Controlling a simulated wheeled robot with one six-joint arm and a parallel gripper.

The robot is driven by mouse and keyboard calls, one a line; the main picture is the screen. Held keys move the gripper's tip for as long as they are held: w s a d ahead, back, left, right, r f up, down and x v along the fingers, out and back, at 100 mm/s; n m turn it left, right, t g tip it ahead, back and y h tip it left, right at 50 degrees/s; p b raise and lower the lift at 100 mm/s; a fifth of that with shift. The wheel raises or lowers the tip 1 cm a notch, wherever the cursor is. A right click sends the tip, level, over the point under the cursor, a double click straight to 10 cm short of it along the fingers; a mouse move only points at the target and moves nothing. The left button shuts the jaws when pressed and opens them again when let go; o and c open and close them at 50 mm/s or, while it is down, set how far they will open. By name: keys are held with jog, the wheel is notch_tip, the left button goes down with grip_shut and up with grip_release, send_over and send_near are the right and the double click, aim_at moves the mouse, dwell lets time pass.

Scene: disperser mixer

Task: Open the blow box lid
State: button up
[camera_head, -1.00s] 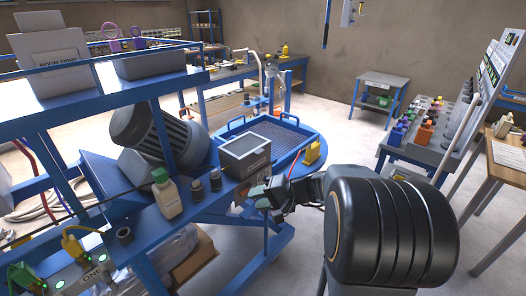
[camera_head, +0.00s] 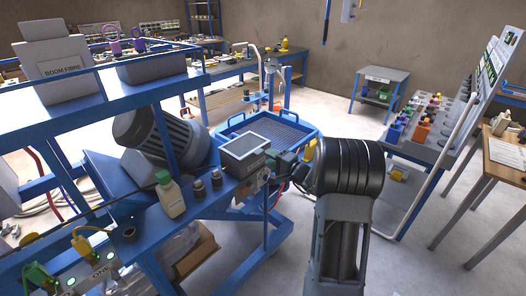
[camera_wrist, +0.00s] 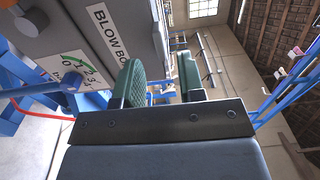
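The blow box (camera_head: 240,165) is a grey box with a dark, light-rimmed top, standing at the right end of the blue bench. Its lid (camera_head: 245,147) looks closed. In the wrist view the blow box (camera_wrist: 108,38) fills the upper left, with its label partly hidden. My gripper (camera_head: 272,157) is at the right side of the box, close to its upper edge. In the wrist view my gripper (camera_wrist: 160,80) shows two green pads apart, with a gap between them. The near pad overlaps the box in the picture; I cannot tell whether it touches.
A cream bottle (camera_head: 171,197) and dark small bottles (camera_head: 208,184) stand left of the box. A blue tray (camera_head: 290,135) is behind.

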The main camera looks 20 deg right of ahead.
aim_at(262, 153)
jog(key=shift+p+x, duration=0.5)
jog(key=shift+x, duration=1.55)
jog(key=shift+c, duration=0.2)
grip_shut()
